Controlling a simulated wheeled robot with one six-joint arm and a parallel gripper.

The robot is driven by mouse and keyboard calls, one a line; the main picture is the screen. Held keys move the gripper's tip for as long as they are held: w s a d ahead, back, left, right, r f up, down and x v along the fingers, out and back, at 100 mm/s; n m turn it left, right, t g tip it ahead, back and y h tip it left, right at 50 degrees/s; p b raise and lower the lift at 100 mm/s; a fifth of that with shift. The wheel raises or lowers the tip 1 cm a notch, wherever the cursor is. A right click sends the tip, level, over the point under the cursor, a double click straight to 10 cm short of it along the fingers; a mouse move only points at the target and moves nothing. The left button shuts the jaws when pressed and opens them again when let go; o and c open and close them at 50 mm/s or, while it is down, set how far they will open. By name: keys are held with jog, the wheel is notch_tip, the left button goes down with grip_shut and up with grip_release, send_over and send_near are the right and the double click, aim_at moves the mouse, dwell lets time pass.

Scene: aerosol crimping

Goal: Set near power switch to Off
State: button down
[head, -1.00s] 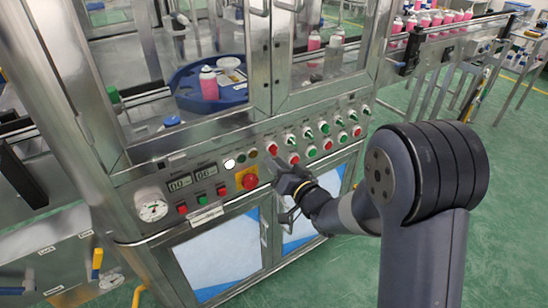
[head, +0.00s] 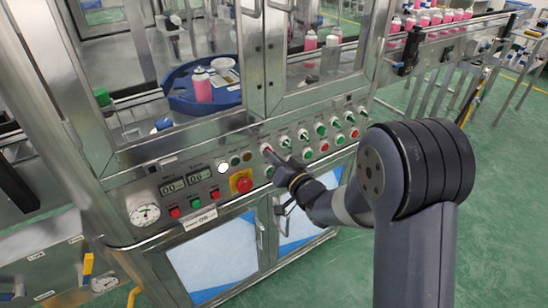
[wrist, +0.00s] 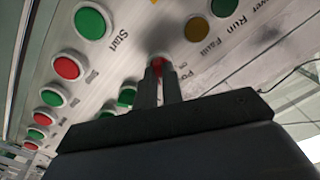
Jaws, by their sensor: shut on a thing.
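The near power switch (wrist: 159,67) shows in the wrist view as a small red knob on a pale round base, beside a partly hidden label starting "Po". My gripper (wrist: 160,72) has its two fingers closed around this knob, one on each side. In the head view my gripper (head: 271,157) reaches the front panel from the right, with its tips at the switch (head: 266,148), just right of the indicator lights. The fingers cover most of the knob, so I cannot tell its setting.
A red emergency button (head: 242,184) on a yellow plate sits left of my gripper. Several red and green buttons and switches (head: 321,130) line the panel to the right. White, green and amber lights (head: 235,160) are just left. Glass doors are above.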

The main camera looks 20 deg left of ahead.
jog(key=shift+f+n+b, duration=0.1)
jog(key=shift+n+b, duration=0.3)
jog(key=shift+b, duration=0.2)
jog(key=shift+n+b, duration=5.6)
jog(key=shift+b, duration=0.65)
jog(key=c, duration=1.5)
grip_release()
jog(key=shift+c, duration=0.2)
